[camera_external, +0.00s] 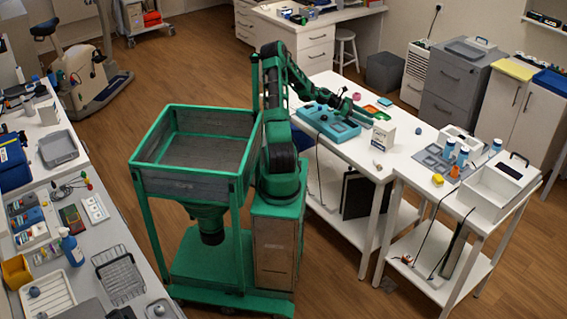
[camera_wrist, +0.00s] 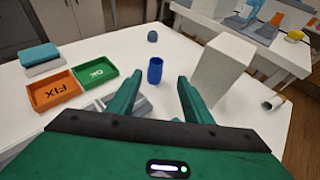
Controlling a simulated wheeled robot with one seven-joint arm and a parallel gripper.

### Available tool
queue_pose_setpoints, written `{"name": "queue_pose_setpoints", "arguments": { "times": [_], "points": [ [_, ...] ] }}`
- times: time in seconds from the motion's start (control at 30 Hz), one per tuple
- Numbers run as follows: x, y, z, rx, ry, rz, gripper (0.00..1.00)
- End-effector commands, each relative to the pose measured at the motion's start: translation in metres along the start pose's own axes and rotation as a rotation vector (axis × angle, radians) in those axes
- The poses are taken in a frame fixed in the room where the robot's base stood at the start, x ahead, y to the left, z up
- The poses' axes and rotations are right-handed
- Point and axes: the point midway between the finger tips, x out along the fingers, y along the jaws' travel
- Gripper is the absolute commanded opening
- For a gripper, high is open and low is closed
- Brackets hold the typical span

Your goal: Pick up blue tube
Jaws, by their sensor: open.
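The blue tube (camera_wrist: 155,71) stands upright on the white table in the wrist view. It is just beyond my gripper's fingertips and appears between them, nearer the left one. My gripper (camera_wrist: 160,77) is open with nothing between its green fingers. In the external view my gripper (camera_external: 350,106) is low over the white table, beside a teal case. I cannot make out the blue tube in the external view.
A tall white box (camera_wrist: 219,68) stands close right of my right finger. A green OK tray (camera_wrist: 96,73) and an orange FIX tray (camera_wrist: 54,91) lie left. A small dark-blue object (camera_wrist: 152,36) sits farther back. A small cylinder (camera_wrist: 273,103) lies at right.

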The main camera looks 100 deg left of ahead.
Motion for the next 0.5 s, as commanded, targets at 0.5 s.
{"name": "queue_pose_setpoints", "arguments": {
  "times": [0.5],
  "points": [
    [0.05, 0.005, 0.001, 0.003, 0.002, 0.01, 0.46]
  ]
}}
